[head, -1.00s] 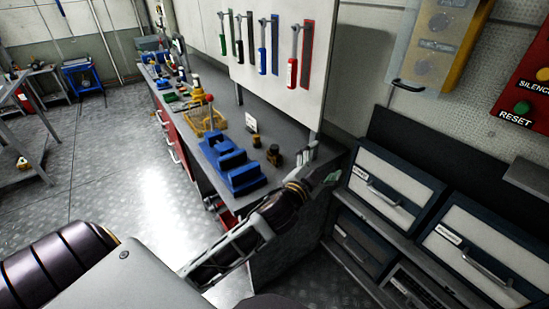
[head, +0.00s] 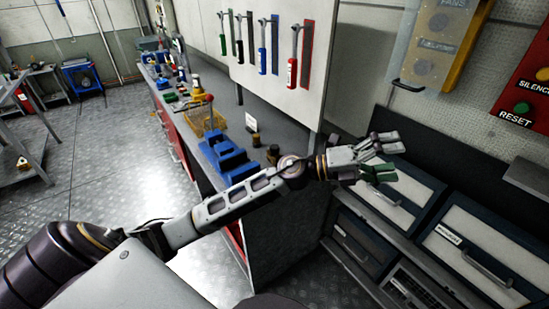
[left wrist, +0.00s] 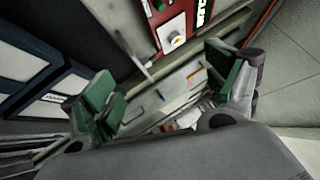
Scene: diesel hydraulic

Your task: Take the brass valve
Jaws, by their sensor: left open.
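My left gripper (head: 388,157) is open and empty, at the end of the arm reaching across to the right. It is past the right end of the workbench, in front of the drawer cabinet. Its two green-padded fingers stand apart in the left wrist view (left wrist: 165,92). No brass valve can be made out for certain. Two small dark and brassy pieces, one nearer (head: 273,157) and one farther (head: 256,142), stand on the bench beside the blue vise, left of the gripper. My right gripper is not in view.
The workbench (head: 232,116) also holds the blue vise (head: 226,155), a yellow wire basket (head: 205,122) and a white card (head: 251,122). Drawer cabinets (head: 455,240) stand at right. The floor (head: 100,180) at left is open.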

